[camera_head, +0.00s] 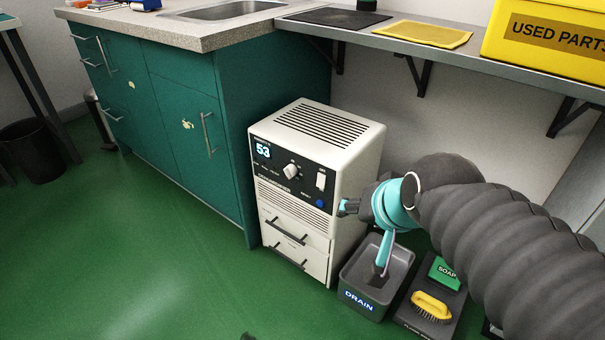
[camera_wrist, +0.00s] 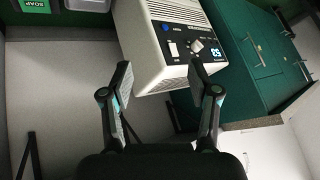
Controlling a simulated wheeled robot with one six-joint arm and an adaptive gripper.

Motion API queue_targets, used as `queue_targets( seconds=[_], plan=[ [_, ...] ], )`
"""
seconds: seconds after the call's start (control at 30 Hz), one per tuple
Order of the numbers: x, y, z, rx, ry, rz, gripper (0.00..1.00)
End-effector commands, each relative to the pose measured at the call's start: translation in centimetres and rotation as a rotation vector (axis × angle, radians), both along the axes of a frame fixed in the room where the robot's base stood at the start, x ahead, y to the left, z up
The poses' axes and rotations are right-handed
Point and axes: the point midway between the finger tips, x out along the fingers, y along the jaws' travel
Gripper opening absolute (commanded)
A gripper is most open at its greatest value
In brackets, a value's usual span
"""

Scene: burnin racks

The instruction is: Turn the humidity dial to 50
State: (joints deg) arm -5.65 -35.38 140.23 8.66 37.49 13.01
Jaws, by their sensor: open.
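The humidity dial (camera_head: 291,171) is a pale round knob on the dark upper panel of a white cabinet-like unit (camera_head: 357,165). The lit display (camera_head: 263,151) to the dial's left reads 53. The dial (camera_wrist: 196,46) and display (camera_wrist: 216,52) also show, turned over, in the wrist view, close to the right fingertip. My gripper (camera_head: 363,238) is to the right of the unit, apart from the dial. In the wrist view my gripper (camera_wrist: 160,71) is open and empty, its two fingers spread wide.
A grey DRAIN bin (camera_head: 350,279) stands on the floor below my gripper. A tray with soap and a yellow brush (camera_head: 431,306) lies beside it. Teal cupboards (camera_head: 185,125) stand left of the unit. A shelf (camera_head: 400,46) with a yellow USED PARTS box (camera_head: 550,65) runs above.

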Motion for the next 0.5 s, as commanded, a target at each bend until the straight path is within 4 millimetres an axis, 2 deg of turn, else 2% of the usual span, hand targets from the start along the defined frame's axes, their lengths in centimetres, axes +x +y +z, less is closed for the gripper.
queue_targets(
  seconds=[0.03, 0.2, 0.37, 0.5],
  plan=[
    [2.3, 1.9, -0.2, 0.093, -0.025, -0.044, 0.61],
    [10.3, 7.8, 1.1, 0.487, -0.119, -0.287, 0.61],
    [16.7, 12.2, 1.1, 0.85, -0.169, -0.545, 0.61],
    [21.0, 15.3, -0.1, 1.151, -0.208, -0.784, 0.61]
  ],
)
